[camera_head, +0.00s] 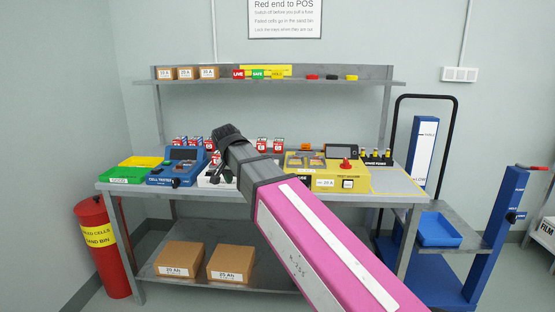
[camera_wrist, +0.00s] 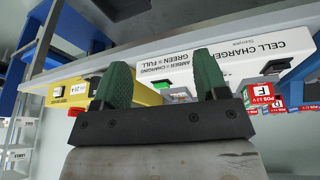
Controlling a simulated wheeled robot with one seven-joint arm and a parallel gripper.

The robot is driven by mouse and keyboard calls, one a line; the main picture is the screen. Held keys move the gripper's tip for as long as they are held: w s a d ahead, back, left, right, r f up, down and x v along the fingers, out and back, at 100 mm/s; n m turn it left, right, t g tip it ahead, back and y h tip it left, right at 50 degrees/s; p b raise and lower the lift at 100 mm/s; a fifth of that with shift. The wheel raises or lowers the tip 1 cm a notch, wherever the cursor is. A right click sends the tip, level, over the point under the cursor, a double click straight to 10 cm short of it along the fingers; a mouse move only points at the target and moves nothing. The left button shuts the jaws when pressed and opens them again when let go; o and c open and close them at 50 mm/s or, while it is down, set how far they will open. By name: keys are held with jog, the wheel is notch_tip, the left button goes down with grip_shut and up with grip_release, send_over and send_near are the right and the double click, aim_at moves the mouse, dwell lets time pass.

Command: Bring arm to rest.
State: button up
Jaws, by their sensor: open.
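My arm shows in the head view as a pink link (camera_head: 320,245) reaching up and left over the workbench (camera_head: 272,201). My gripper (camera_head: 226,132) is at its far end, dark and small there, in front of the middle of the bench. In the wrist view the two green fingers of my gripper (camera_wrist: 162,85) stand well apart with nothing between them. Beyond them are a white cell charger (camera_wrist: 225,62) and a yellow test unit (camera_wrist: 145,92). I cannot tell how far the fingers are from the charger.
On the bench stand a blue cell tester (camera_head: 176,170), a green tray (camera_head: 125,174) and a yellow test unit (camera_head: 352,178). A shelf (camera_head: 290,81) runs above. A red sand bin (camera_head: 103,260) stands left, a blue lift (camera_head: 503,225) right. Open wall lies above the shelf's left.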

jog(key=s+d+f+n+g, duration=0.1)
jog(key=s+d+f, duration=0.2)
jog(key=d+f, duration=0.8)
jog(key=s+d+f+n+g+y, duration=0.1)
jog(key=s+d+f, duration=0.2)
jog(key=d+f, duration=0.7)
jog(key=s+d+f+n+g, duration=0.1)
jog(key=s+d+f, duration=0.2)
jog(key=d+f, duration=0.8)
notch_tip(320, 180, down, 2)
jog(key=shift+d+f+g+y, duration=0.15)
jog(key=shift+d+g+y, duration=0.15)
